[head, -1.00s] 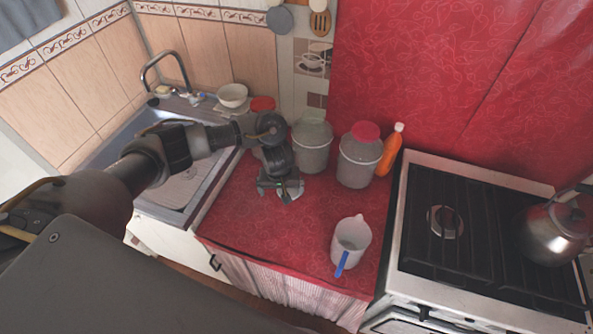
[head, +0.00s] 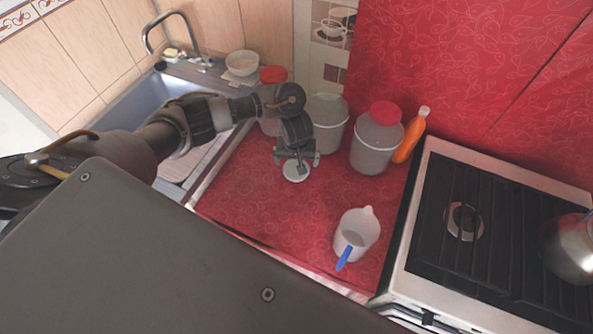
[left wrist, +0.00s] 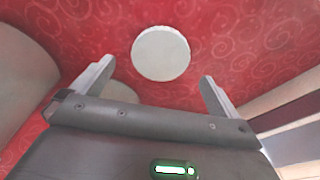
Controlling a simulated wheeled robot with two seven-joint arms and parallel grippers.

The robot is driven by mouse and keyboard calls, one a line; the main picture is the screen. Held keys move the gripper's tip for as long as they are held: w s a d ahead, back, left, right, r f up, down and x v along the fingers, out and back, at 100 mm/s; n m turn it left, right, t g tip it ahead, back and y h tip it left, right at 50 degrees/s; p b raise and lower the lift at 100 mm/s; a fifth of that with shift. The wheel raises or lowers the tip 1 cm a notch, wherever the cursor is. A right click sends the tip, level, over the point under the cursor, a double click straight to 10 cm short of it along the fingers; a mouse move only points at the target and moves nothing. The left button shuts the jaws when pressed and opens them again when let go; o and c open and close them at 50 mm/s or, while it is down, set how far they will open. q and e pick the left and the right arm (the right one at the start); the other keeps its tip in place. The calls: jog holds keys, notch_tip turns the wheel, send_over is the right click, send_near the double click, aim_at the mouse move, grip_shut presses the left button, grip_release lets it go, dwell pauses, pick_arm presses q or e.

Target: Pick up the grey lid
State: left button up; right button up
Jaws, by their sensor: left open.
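The grey lid (head: 295,171) is a small round pale disc on the red oilcloth counter (head: 240,205), left of the white jug. In the left wrist view the lid (left wrist: 161,53) lies flat, just beyond the fingertips and between their lines. My left gripper (head: 296,160) is above the lid in the head view, pointing down. In the left wrist view its two fingers (left wrist: 156,78) are wide apart with nothing between them. The gripper covers part of the lid's far edge in the head view. My right gripper is not in view.
Behind the gripper stand a grey bucket (head: 328,125), a container with a red lid (head: 377,145) and an orange bottle (head: 411,136). A white jug with a blue handle (head: 356,236) is at the front right. The stove (head: 470,230) is right, the sink (head: 150,100) left.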

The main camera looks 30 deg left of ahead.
aim_at(290, 172)
pick_arm(q)
jog(key=f+b, duration=0.2)
jog(key=f, duration=0.1)
jog(key=f+b, duration=0.1)
jog(key=shift+w+a+f, duration=0.2)
jog(key=shift+w+a, duration=0.05)
jog(key=shift+w, duration=0.1)
jog(key=shift+f, duration=0.25)
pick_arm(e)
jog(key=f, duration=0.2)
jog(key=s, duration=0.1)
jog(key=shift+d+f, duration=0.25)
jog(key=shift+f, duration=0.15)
pick_arm(q)
jog(key=c, duration=0.9)
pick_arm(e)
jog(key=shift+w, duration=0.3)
